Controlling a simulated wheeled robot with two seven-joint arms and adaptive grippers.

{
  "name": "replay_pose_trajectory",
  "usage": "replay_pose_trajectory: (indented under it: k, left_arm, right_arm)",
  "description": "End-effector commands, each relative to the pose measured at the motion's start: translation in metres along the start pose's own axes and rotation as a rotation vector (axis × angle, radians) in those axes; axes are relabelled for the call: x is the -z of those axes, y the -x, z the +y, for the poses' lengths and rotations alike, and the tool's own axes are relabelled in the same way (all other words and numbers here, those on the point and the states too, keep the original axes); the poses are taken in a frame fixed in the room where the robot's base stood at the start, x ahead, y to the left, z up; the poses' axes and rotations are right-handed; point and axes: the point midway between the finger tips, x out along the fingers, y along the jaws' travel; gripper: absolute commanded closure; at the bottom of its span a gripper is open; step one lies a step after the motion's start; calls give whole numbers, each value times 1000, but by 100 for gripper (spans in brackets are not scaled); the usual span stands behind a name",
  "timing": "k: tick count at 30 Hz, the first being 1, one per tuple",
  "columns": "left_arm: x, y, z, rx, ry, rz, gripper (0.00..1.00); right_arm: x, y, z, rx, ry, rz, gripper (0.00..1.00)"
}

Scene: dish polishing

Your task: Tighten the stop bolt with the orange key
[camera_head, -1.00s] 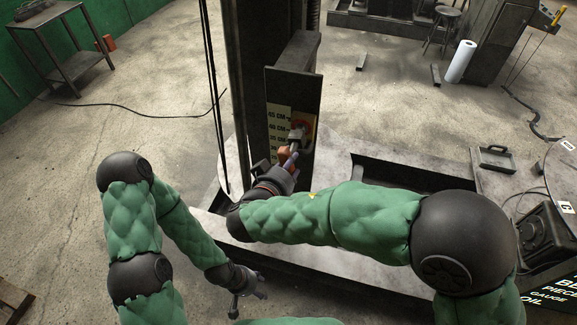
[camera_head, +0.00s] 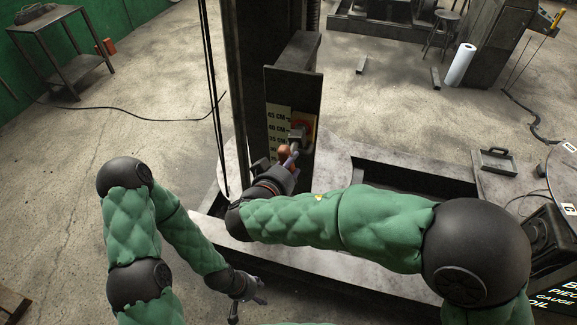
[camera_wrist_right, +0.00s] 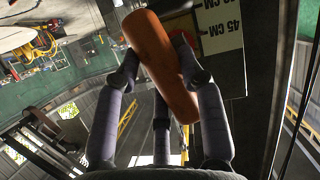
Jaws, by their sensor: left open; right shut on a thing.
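The orange key (camera_head: 284,154) shows as a small orange patch at the front of the dark upright post, at my right gripper (camera_head: 288,162). In the right wrist view its orange handle (camera_wrist_right: 160,65) lies tilted between the fingers of my right gripper (camera_wrist_right: 158,75), which is shut on it. A grey metal part (camera_head: 297,133) sits just above the key, in front of a red patch on the post. It seems to be the stop bolt area, but I cannot tell whether the key is seated on the bolt. My left gripper (camera_head: 248,300) is open and empty, low in the view.
A yellowish centimetre scale (camera_head: 278,125) runs down the post (camera_head: 293,85) beside the red patch. It also shows in the right wrist view (camera_wrist_right: 222,30). Black cables hang left of the post. A grey metal base (camera_head: 330,265) lies below my arms. The floor at left is mostly clear.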

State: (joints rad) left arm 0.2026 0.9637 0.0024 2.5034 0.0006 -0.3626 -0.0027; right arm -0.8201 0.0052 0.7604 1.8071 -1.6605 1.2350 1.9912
Motion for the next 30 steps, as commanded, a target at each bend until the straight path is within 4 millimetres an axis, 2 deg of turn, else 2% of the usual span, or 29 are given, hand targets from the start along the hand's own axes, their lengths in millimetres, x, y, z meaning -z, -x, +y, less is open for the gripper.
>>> replay_pose_trajectory:
  k: [19,30]
  left_arm:
    - [1,-17,-6,0,0,0,44]
    - [1,-18,-6,0,0,0,44]
  right_arm:
    - [9,-21,1,-1,-3,2,99]
    - [11,-22,1,0,-2,2,99]
